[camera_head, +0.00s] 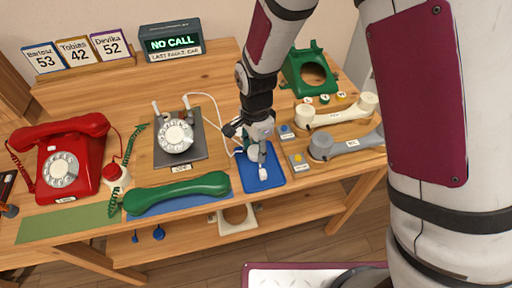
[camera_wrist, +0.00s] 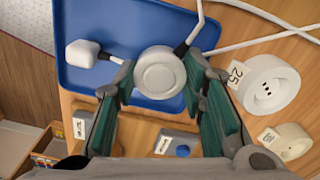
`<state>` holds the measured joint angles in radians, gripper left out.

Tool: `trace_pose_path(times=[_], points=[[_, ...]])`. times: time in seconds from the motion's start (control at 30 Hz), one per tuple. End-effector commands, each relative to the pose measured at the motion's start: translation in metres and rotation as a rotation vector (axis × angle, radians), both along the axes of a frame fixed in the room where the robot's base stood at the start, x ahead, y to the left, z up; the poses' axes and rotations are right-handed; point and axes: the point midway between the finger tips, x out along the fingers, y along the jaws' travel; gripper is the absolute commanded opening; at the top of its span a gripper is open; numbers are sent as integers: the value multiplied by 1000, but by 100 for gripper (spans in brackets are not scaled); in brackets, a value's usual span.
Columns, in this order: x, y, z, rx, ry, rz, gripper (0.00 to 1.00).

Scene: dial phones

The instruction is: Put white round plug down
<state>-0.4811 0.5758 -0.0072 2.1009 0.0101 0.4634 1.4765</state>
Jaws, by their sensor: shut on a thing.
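The white round plug (camera_wrist: 160,74) is between the two fingers of my gripper (camera_wrist: 160,80) in the wrist view. Its cord runs up from its right side. My gripper (camera_head: 254,156) is shut on it over the blue tray (camera_head: 262,183), which also shows in the wrist view (camera_wrist: 130,20). I cannot tell whether the plug touches the tray. A white squarish plug (camera_wrist: 82,53) lies on the tray to the left of the round plug. In the head view my fingers mostly hide the round plug.
A grey phone base (camera_head: 180,155) and green handset (camera_head: 177,193) are left of the tray. Small boxes with blue (camera_head: 284,129) and yellow (camera_head: 298,158) buttons, a cream handset (camera_head: 335,110) and a grey handset (camera_head: 345,143) are right. White cords (camera_head: 205,97) run behind.

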Motion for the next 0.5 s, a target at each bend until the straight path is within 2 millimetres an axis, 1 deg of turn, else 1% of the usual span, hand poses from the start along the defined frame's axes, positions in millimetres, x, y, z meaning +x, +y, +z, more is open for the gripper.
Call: trace_pose_path(times=[0.13, 0.27, 0.3, 0.37, 0.4, 0.5], points=[[0, 0, 1, 1, -1, 0, 13], [0, 0, -3, 0, 0, 0, 13], [0, 0, -3, 0, 0, 0, 42], [0, 0, -2, 0, 0, 0, 56], [0, 0, -2, 0, 0, 0, 58], [0, 0, -2, 0, 0, 0, 58]])
